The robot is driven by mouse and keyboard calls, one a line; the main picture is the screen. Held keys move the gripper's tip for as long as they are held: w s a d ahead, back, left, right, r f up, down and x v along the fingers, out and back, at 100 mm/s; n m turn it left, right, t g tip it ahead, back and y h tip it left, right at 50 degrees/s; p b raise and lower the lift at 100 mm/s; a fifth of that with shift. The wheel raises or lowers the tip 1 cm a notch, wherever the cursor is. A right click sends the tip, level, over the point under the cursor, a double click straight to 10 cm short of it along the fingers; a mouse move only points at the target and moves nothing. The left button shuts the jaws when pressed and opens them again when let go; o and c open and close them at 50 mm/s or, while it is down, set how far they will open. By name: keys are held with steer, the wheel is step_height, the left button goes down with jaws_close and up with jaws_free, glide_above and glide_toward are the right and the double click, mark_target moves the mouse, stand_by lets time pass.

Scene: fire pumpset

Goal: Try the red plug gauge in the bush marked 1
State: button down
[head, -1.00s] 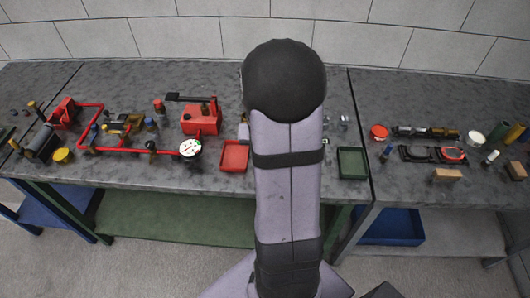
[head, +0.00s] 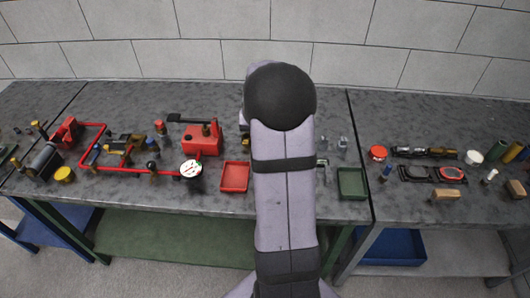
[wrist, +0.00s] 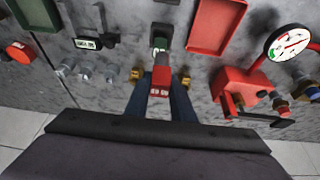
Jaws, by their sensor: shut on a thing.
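The red plug gauge (wrist: 159,81) is between the two dark fingers of my gripper (wrist: 160,92) in the wrist view. Its red handle faces the camera and carries small pale marks. A short silver part (wrist: 160,46) shows beyond the handle, at a dark green block (wrist: 164,31). I cannot tell whether the silver end is inside a bore there or only over it. I cannot read a number 1 on any bush. In the head view my own arm hides the gripper and the gauge.
A red tray (head: 235,176) and a green tray (head: 352,183) lie either side of my arm. In the wrist view, several metal fittings (wrist: 85,73) and a small display device (wrist: 88,43) lie left; a red pump unit (wrist: 240,88) and dial gauge (wrist: 287,43) stand right.

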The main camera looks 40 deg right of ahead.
steer(key=w+d+f+p, duration=0.1)
steer(key=w+d+f, duration=0.1)
steer(key=w+d, duration=0.8)
steer(key=shift+w+p, duration=0.3)
steer(key=shift+w, duration=0.35)
steer(key=shift+d, duration=0.1)
steer(key=shift+f, duration=0.2)
steer(key=shift+f+b, duration=1.45)
steer(key=shift+f, duration=0.6)
steer(key=shift+f+b, duration=0.35)
steer(key=shift+f, duration=0.15)
steer(key=shift+s+f, duration=0.15)
stand_by(0.8)
steer(key=shift+r, duration=0.3)
steer(key=shift+r+p, duration=0.85)
steer(key=shift+r, duration=0.45)
steer(key=shift+r, duration=0.25)
